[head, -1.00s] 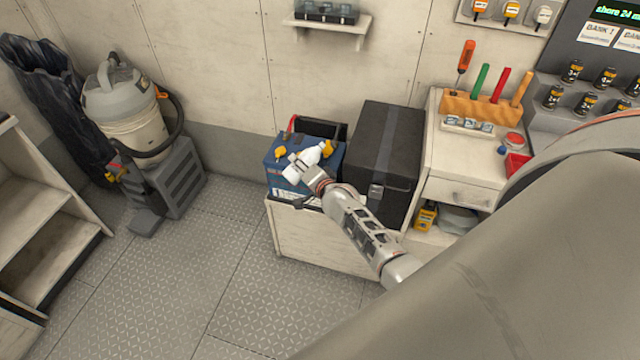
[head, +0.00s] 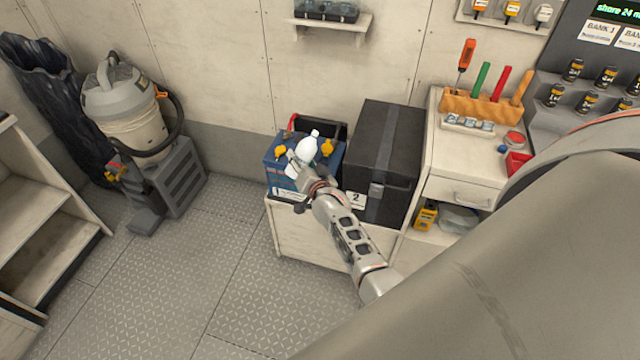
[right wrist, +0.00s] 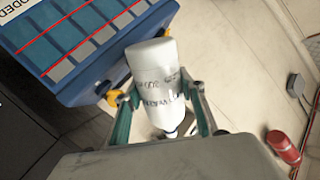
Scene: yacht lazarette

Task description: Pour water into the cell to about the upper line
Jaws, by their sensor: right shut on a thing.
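The white bottle (head: 307,149) is held by my right gripper (head: 299,165) above the blue battery (head: 276,180). In the head view it stands near upright, leaning slightly right, its narrow end up. In the right wrist view the white bottle (right wrist: 153,72) sits between the two fingers of my right gripper (right wrist: 163,108), with grey print on its side. The battery's side (right wrist: 50,72) there shows pale blue cell windows crossed by two red lines; the water level is not clear to me. Yellow caps (head: 327,147) show on the battery top. My left gripper is out of view.
A black case (head: 385,150) stands close right of the battery on the same white cabinet (head: 310,232). A bench with a tool rack (head: 485,108) is further right. A vacuum (head: 130,110) stands at left. The floor in front is clear.

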